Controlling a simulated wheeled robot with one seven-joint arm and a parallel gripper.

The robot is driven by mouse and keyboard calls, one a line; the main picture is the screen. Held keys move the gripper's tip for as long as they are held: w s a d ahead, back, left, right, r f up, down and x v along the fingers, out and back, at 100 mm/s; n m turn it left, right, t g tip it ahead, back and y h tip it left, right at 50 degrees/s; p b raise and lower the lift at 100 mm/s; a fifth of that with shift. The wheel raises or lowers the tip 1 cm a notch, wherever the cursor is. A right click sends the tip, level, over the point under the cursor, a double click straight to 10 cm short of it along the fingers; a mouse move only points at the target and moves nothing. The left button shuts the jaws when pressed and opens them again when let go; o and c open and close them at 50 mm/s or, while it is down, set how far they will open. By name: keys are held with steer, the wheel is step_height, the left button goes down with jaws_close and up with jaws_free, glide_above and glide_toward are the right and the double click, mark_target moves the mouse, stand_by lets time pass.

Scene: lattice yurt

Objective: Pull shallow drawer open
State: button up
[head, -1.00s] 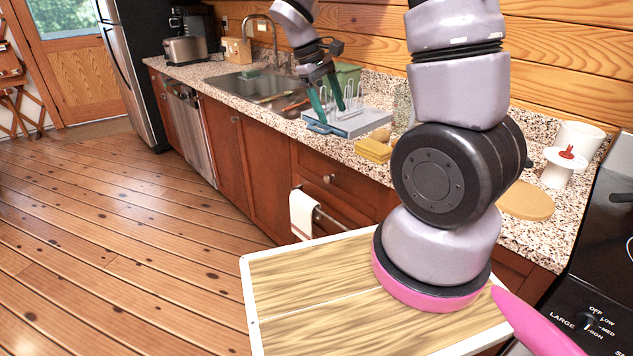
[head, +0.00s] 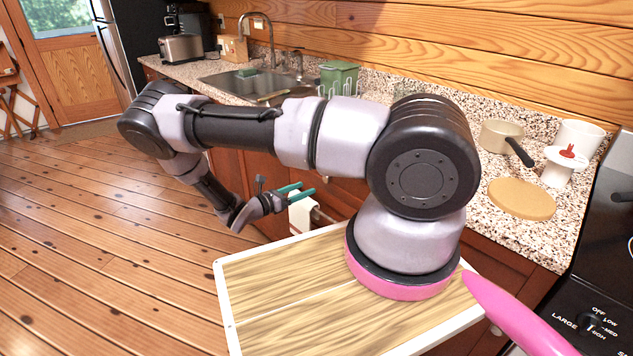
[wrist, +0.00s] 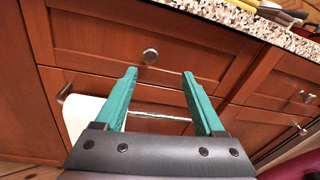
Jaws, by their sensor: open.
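The shallow drawer (wrist: 190,50) is a reddish-brown wooden front just below the counter in the wrist view, with one round metal knob (wrist: 150,56). It looks shut. My gripper (wrist: 160,72) has teal fingers spread apart, with the knob showing beyond and between the fingertips. The fingers look empty, and I cannot tell the exact gap to the knob. In the head view my gripper (head: 307,190) is in front of the cabinets, low beside the towel, and my own arm hides the drawer front.
A white towel (wrist: 85,115) hangs on a metal bar (wrist: 160,116) across the front below the drawer. The granite counter (wrist: 250,22) overhangs above. A pan (head: 503,137) and a round board (head: 521,198) stand on the counter. The wooden floor (head: 90,240) at left is clear.

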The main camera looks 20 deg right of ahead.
mark_target(325, 180)
steer(key=w+d, duration=0.1)
steer(key=d, duration=0.2)
steer(key=w+d+f+n+t, duration=0.1)
steer(key=d, duration=0.2)
steer(key=w+d+f+n, duration=0.1)
steer(key=w+d, duration=0.1)
steer(key=d, duration=0.2)
steer(key=shift+w+t, duration=0.1)
steer(key=shift+t, duration=0.3)
jaws_close()
steer(key=shift+a, duration=0.1)
stand_by(1.0)
